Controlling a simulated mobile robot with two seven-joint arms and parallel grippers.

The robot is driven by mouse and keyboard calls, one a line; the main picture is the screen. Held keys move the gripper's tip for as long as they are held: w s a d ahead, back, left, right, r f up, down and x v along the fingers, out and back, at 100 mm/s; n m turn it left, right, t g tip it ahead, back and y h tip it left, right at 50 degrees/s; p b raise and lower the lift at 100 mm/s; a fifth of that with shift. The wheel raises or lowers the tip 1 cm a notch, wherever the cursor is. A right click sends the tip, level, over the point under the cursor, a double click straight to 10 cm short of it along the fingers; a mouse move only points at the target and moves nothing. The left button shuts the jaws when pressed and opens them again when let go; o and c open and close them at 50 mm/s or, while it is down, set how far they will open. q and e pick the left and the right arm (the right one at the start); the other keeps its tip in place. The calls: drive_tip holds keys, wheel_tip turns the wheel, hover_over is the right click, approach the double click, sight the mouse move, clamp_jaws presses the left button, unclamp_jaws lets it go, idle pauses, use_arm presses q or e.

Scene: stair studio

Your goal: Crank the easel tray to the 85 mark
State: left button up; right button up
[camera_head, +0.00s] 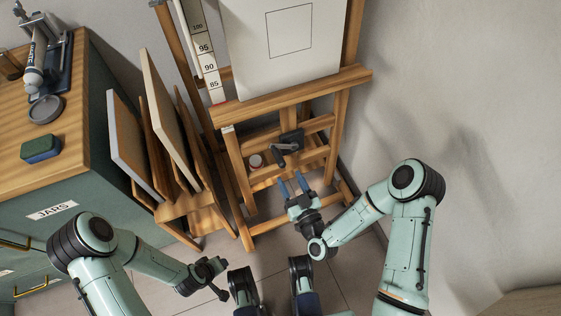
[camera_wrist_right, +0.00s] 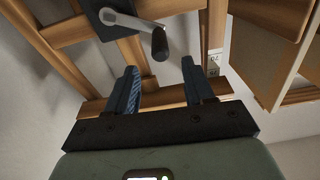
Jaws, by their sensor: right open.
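The wooden easel tray (camera_head: 300,92) carries a pale canvas (camera_head: 285,45). A scale strip (camera_head: 208,66) beside it shows 100, 95, 90 and 85, with a red mark just below 85 near the tray's left end. The crank (camera_head: 285,147) sits on a dark plate below the tray; its dark handle shows in the right wrist view (camera_wrist_right: 160,43). My right gripper (camera_head: 293,184) is open and empty below the crank, its blue fingers pointing toward it. In the wrist view the handle lies beyond and between the fingertips, apart from them. My left gripper (camera_head: 214,268) is low at left, its jaws unclear.
A rack with boards (camera_head: 165,120) stands left of the easel. A green cabinet (camera_head: 70,190) labelled JARS, with a wooden top holding a green-blue block (camera_head: 41,148) and a round grey lid (camera_head: 45,109), is further left. A wall is close on the right.

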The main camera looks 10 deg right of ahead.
sight(283, 167)
drive_tip(key=w, duration=0.2)
drive_tip(key=w+a, duration=0.1)
drive_tip(key=w, duration=0.2)
drive_tip(key=w+b, duration=0.1)
drive_tip(key=w, duration=0.1)
drive_tip(key=shift+w+a, duration=0.3)
drive_tip(key=shift+a, duration=0.05)
clamp_jaws()
